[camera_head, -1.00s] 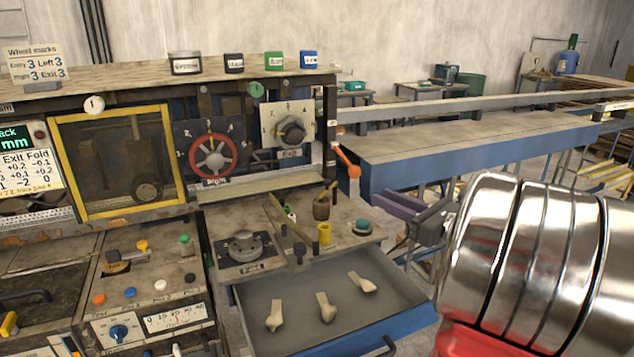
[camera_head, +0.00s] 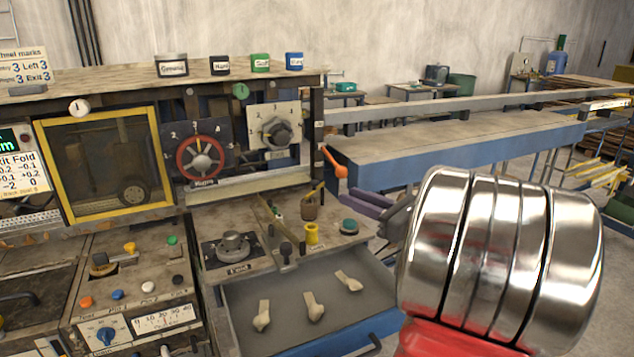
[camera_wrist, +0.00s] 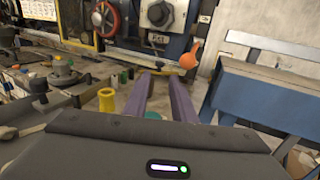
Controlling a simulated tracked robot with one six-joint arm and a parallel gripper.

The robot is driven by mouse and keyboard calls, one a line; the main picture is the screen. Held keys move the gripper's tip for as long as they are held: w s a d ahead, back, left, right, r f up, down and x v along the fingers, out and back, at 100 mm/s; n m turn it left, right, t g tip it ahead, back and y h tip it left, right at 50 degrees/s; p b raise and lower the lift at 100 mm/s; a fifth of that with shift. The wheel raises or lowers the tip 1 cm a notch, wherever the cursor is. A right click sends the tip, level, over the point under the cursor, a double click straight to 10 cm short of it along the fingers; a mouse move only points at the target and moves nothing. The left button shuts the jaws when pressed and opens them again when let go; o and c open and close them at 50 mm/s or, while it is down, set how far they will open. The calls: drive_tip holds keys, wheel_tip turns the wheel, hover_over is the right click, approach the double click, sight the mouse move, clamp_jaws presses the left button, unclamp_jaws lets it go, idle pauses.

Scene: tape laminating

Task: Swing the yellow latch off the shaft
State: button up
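My gripper (camera_head: 366,204) has two purple fingers and stands right of the console shelf in the head view. A small thin yellow bar (camera_head: 313,192) shows behind the shelf items. I cannot tell whether it is the yellow latch. A yellow cylinder (camera_head: 312,234) stands on the shelf, left of my gripper; it also shows in the wrist view (camera_wrist: 107,100). No shaft can be made out clearly.
An orange-ended lever (camera_head: 335,165) sticks out at the console's right edge, close to my gripper. A green-topped item (camera_head: 349,227) stands on the shelf. The open drawer (camera_head: 290,325) below holds pale tools. A blue-sided table (camera_head: 450,155) lies to the right.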

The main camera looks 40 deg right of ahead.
sight(317, 183)
drive_tip(key=w, duration=0.4)
drive_tip(key=w+a, duration=0.1)
drive_tip(key=w, duration=0.8)
drive_tip(key=shift+w+a, duration=0.1)
drive_tip(key=shift+a, duration=0.1)
drive_tip(key=shift+c, duration=0.2)
clamp_jaws()
